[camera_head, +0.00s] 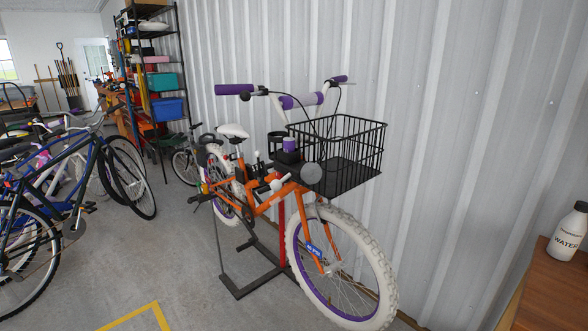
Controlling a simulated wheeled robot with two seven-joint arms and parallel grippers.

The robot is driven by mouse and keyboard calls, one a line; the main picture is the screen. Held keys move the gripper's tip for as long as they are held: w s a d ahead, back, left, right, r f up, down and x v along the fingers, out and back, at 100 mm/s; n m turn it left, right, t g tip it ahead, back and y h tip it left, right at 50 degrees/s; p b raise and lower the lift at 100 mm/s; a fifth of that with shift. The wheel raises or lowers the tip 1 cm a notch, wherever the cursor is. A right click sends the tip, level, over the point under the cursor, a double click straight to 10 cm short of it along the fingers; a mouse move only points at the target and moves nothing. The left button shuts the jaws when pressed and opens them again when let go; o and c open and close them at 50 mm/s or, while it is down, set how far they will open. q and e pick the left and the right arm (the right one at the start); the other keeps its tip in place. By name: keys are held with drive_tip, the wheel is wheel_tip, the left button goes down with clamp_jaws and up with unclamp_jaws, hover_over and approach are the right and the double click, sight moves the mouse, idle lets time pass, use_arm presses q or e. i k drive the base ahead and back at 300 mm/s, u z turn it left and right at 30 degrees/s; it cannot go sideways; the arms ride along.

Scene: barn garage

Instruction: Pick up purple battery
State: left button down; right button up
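A small purple block (289,144), which looks like the purple battery, sits upright in or on a black mount on the orange bicycle (262,205). It is behind and left of the black wire basket (345,160). Its lower part is hidden by the black mount. The bicycle stands upright on a dark floor stand (250,288) in front of the corrugated wall. Neither of my grippers shows in the head view.
Purple handlebar grips (233,89) stick out above the bicycle. Several other bicycles (75,185) stand at the left. A wooden table (555,290) with a white water bottle (570,232) is at the right. The concrete floor (190,265) left of the stand is clear.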

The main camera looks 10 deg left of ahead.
sight(288, 142)
drive_tip(key=u, duration=0.3)
drive_tip(key=k, duration=0.3)
drive_tip(key=u, duration=0.95)
drive_tip(key=k, duration=1.1)
drive_tip(key=u, duration=0.95)
drive_tip(key=i, duration=2.95)
drive_tip(key=z, duration=1.7)
drive_tip(key=i, duration=1.1)
drive_tip(key=z, duration=1.05)
